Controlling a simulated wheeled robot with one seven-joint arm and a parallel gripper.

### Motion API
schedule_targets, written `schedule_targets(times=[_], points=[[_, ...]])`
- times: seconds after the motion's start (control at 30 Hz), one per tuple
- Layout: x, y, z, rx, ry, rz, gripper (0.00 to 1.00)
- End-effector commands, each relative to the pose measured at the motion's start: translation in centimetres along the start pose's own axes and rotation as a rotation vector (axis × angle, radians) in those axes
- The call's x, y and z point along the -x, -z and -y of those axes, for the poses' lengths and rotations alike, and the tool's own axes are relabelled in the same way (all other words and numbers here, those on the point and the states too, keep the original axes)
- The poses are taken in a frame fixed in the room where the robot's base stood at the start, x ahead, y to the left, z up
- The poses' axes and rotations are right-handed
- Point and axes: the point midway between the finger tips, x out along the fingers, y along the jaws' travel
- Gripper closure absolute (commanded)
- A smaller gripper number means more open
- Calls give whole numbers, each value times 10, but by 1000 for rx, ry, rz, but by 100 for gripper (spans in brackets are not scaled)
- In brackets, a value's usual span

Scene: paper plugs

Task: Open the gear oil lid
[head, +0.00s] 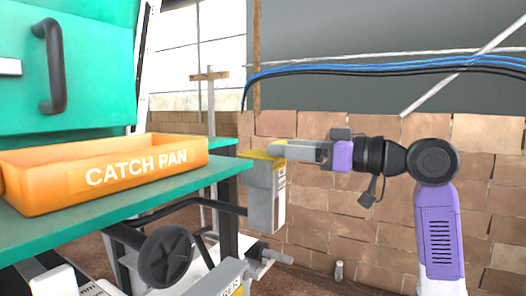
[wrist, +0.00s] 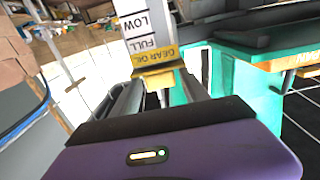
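The gear oil box (head: 261,203) is a grey upright container with a white label at the left of my gripper in the head view. Its yellow lid (head: 262,154) lies flat across the top and looks closed. In the wrist view the label (wrist: 145,25) reads upside down, and the yellow lid (wrist: 158,79) shows just ahead of my fingers. My gripper (head: 284,149) reaches in from the right at lid height, its fingertips at the lid's near edge. In the wrist view the fingers stand apart, one on each side of the lid; contact is unclear.
An orange catch pan (head: 100,190) sits on the green bench (head: 130,207) to the left, its edge close to the box. A handwheel (head: 165,256) is below. A brick wall (head: 330,215) stands behind, with blue and black cables (head: 380,68) above.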

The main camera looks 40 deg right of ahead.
Motion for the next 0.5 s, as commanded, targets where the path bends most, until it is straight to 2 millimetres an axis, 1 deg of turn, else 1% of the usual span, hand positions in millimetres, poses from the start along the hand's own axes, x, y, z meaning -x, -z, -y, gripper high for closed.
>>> schedule_targets(times=[0.03, 0.1, 0.17, 0.2, 0.5], points=[[0, 0, 0, 0, 0, 0, 60], [0, 0, 0, 0, 0, 0, 73], [0, 0, 0, 0, 0, 0, 85], [0, 0, 0, 0, 0, 0, 89], [0, 1, 0, 0, 0, 3, 89]])
